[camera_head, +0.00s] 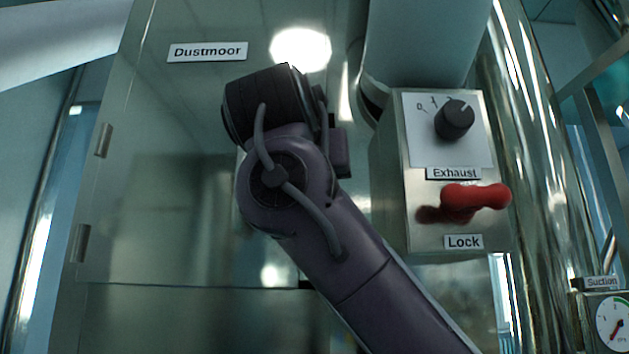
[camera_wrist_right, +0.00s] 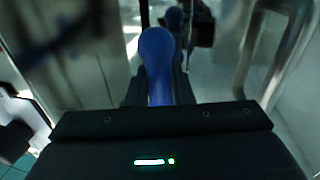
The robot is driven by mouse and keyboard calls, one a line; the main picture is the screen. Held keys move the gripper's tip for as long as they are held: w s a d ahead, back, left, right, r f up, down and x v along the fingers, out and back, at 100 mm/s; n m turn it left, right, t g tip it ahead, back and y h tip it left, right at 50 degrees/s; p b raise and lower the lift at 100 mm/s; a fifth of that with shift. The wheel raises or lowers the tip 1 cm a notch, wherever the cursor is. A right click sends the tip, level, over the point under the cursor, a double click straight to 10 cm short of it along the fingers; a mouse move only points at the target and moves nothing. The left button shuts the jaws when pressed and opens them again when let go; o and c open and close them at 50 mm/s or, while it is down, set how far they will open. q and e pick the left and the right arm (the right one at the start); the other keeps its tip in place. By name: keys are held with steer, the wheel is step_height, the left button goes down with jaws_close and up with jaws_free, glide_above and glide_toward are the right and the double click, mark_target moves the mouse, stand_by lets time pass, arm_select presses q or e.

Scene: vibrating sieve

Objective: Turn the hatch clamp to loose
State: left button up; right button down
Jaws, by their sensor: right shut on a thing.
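In the right wrist view a blue rounded handle (camera_wrist_right: 157,62) stands up between the fingers of my right gripper (camera_wrist_right: 160,90), which is shut on it. It looks like the hatch clamp's handle, but its base and the clamp's setting are hidden behind the gripper body. In the head view my right arm reaches up from the lower right to the front of the hatch door (camera_head: 160,150), and its wrist hides the gripper and the clamp. The door looks closed against the cabinet. My left gripper is in neither view.
Right of my arm is a metal box (camera_head: 395,190) with a black Exhaust knob (camera_head: 454,120) and a red Lock lever (camera_head: 475,197). A Suction gauge (camera_head: 611,322) is at the lower right. Hinges (camera_head: 103,140) line the door's left side. Shiny pipes (camera_head: 540,150) stand at the right.

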steer(key=shift+m, duration=0.3)
stand_by(0.4)
steer(key=c, duration=1.3)
jaws_free()
steer(key=s+a+b, duration=0.1)
steer(key=s+b, duration=0.2)
steer(key=s, duration=0.4)
steer(key=shift+s+a, duration=0.25)
steer(key=shift+f, duration=0.1)
